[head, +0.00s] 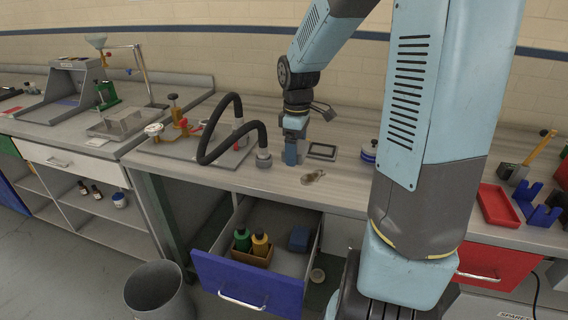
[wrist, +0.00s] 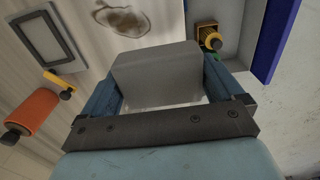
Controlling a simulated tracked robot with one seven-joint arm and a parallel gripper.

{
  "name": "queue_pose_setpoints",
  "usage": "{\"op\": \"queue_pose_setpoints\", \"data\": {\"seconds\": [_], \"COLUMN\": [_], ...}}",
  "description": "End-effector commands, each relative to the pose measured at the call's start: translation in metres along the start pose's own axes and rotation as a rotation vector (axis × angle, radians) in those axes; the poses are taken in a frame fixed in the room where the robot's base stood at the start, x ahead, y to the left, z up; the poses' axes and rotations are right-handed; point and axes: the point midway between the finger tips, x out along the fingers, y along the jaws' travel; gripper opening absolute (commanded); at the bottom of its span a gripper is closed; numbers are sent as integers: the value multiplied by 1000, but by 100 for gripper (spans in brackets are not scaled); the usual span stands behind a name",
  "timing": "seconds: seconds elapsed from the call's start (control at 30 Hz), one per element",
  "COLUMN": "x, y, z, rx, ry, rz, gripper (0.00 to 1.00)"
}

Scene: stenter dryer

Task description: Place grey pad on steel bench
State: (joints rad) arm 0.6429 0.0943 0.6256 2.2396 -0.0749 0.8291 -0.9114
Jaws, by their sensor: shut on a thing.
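My gripper (head: 291,160) is above the pale streaked bench top (head: 345,178), near its front edge and left of my large arm link. In the wrist view my gripper (wrist: 160,95) is shut on the grey pad (wrist: 157,65), a plain block between its two blue fingers. In the head view I cannot make out the pad clearly at the fingers. I cannot tell whether it touches the bench top. A brown stain (head: 313,176) marks the top beside the gripper; it also shows in the wrist view (wrist: 122,18).
A dark-rimmed frame (head: 322,151) lies just right of the gripper. A black hose (head: 203,150) arches at left. Below, a blue-fronted drawer (head: 245,288) stands open, holding bottles (head: 260,243) and a dark blue block (head: 300,238). A bin (head: 158,292) stands on the floor.

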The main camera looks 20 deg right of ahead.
Motion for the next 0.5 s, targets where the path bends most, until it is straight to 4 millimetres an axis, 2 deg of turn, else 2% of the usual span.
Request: {"op": "queue_pose_setpoints", "data": {"seconds": [0.23, 0.5], "x": [16, 48], "y": [24, 42], "z": [-25, -43], "rx": [-1, 0], "ry": [2, 1], "rz": [-2, -3], "gripper": [65, 65]}}
